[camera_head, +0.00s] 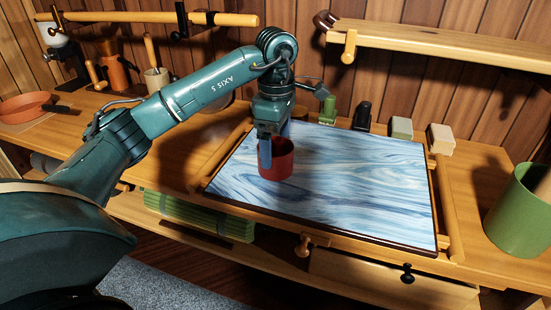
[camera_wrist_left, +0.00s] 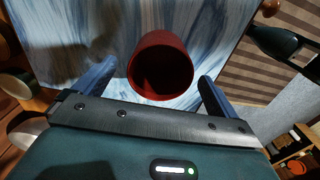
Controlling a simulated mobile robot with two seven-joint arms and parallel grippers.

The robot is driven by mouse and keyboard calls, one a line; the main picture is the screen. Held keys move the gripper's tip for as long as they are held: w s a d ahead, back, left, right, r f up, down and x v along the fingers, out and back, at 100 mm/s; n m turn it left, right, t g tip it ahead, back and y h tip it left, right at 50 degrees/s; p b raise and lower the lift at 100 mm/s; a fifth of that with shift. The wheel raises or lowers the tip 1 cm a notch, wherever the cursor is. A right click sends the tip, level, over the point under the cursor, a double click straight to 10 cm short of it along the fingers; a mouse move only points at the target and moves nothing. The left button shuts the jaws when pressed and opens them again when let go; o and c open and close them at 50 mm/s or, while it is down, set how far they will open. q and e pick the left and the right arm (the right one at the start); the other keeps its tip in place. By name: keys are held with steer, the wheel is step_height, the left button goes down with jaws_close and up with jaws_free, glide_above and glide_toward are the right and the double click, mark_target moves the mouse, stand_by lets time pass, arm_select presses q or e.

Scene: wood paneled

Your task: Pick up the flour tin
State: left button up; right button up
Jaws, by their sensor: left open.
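A red, open-topped round tin (camera_head: 277,166) stands upright on the blue-and-white wood-grain board, and no label on it can be read. In the left wrist view the red tin (camera_wrist_left: 160,88) shows between the two blue fingers, with its dark inside facing the camera. My left gripper (camera_head: 268,155) points down at the tin, open, with one blue finger in front of the tin's near left side. In the left wrist view the left gripper (camera_wrist_left: 158,75) has a gap on both sides of the tin. My right gripper is not in view.
The blue-and-white board (camera_head: 350,205) has wooden rails and much free surface right of the tin. Small green, black and pale items line its back edge. A green pot (camera_head: 518,215) stands at far right. A wooden shelf (camera_head: 430,45) overhangs the back right.

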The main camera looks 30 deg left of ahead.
arm_select(q)
step_height(320, 180, down, 5)
steer(key=shift+f+p, duration=0.1)
steer(key=shift+p, duration=0.25)
steer(key=shift+c, duration=0.2)
steer(key=c, duration=1.1)
